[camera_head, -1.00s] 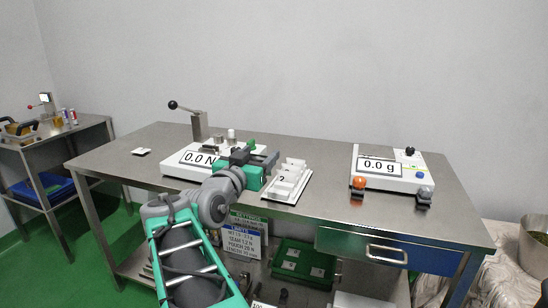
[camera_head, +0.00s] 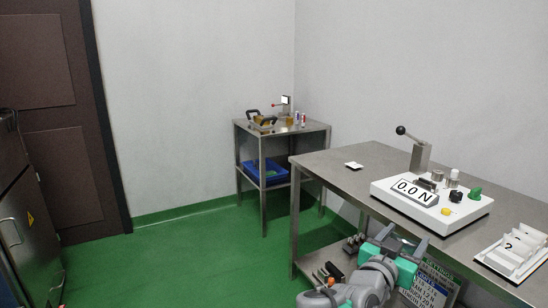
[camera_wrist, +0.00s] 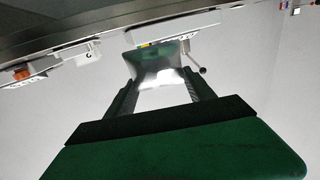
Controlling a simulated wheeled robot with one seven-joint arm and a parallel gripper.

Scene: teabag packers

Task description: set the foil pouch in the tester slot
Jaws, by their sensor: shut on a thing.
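The foil pouch (camera_wrist: 155,66) is silvery with a green upper edge. In the wrist view it sits between the two dark fingers of my gripper (camera_wrist: 160,84), which is shut on it. In the head view my gripper (camera_head: 396,254) is low, beside the front edge of the steel table; the pouch cannot be made out there. I cannot make out the slot clearly.
A numbered white rack (camera_head: 512,252) stands right of the tester on the steel table (camera_head: 330,185). A small white square (camera_head: 354,166) lies at the table's left. A side table (camera_head: 315,127) with a blue bin stands farther back. Green floor (camera_head: 180,265) is clear at left.

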